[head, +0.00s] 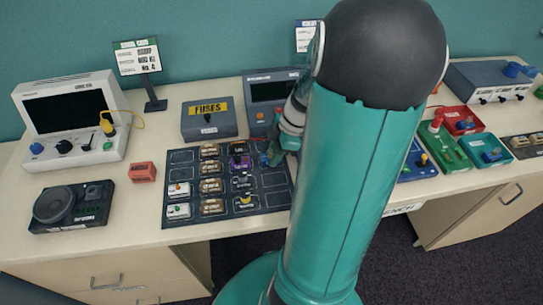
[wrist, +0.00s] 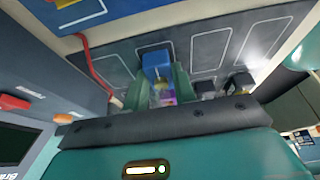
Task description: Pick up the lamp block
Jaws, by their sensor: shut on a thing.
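My gripper (wrist: 159,80) is shut on a small block with a blue face (wrist: 157,60), which appears to be the lamp block. The block sits between my two green fingers in the wrist view, with blurred pink and purple colour below it. In the head view my gripper (head: 272,157) is at the upper right of the dark slotted board (head: 232,210), beside the purple block (head: 239,162). My arm hides part of the board's right side. I cannot tell whether the held block touches the board.
Several small blocks stand in the board's slots. The fuses box (head: 209,119) and a grey instrument (head: 270,92) stand behind it. A red block (head: 143,172), a speaker unit (head: 72,207) and a white scope (head: 72,120) are at left. Red (head: 463,120) and green trays are at right.

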